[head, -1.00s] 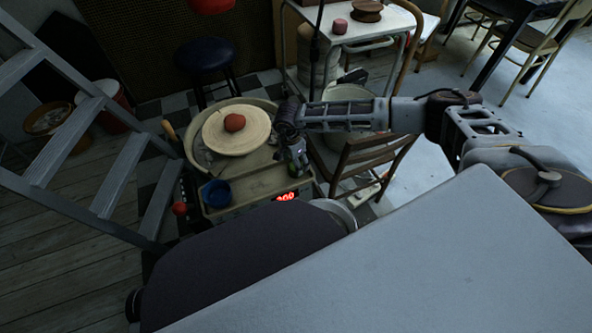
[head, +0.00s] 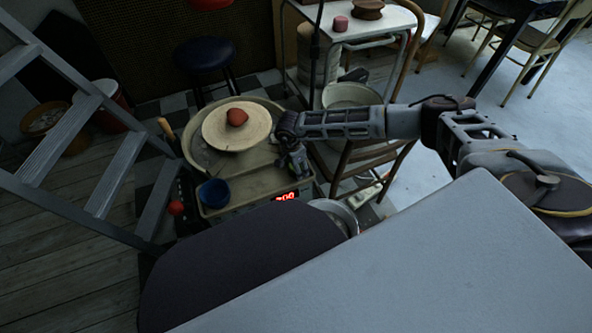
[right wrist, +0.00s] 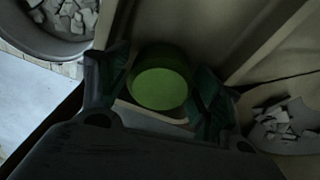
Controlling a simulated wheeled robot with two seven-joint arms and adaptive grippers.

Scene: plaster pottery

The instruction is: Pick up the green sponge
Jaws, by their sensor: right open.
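The green sponge (right wrist: 160,88) shows in the right wrist view as a round green piece with a lighter green face. It sits between the two fingers of my right gripper (right wrist: 157,92), which is open around it. In the head view my right gripper (head: 293,163) points down at the right side of the pottery wheel's deck, and I cannot make out the sponge there. Whether the fingers touch the sponge is too dark to tell. My left gripper is not in view.
The pottery wheel (head: 218,137) carries a lump of reddish clay (head: 237,117). A blue cup (head: 214,193) stands on its front left corner. A wooden chair (head: 372,158) is close to my right arm. A ladder (head: 75,125) stands on the left.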

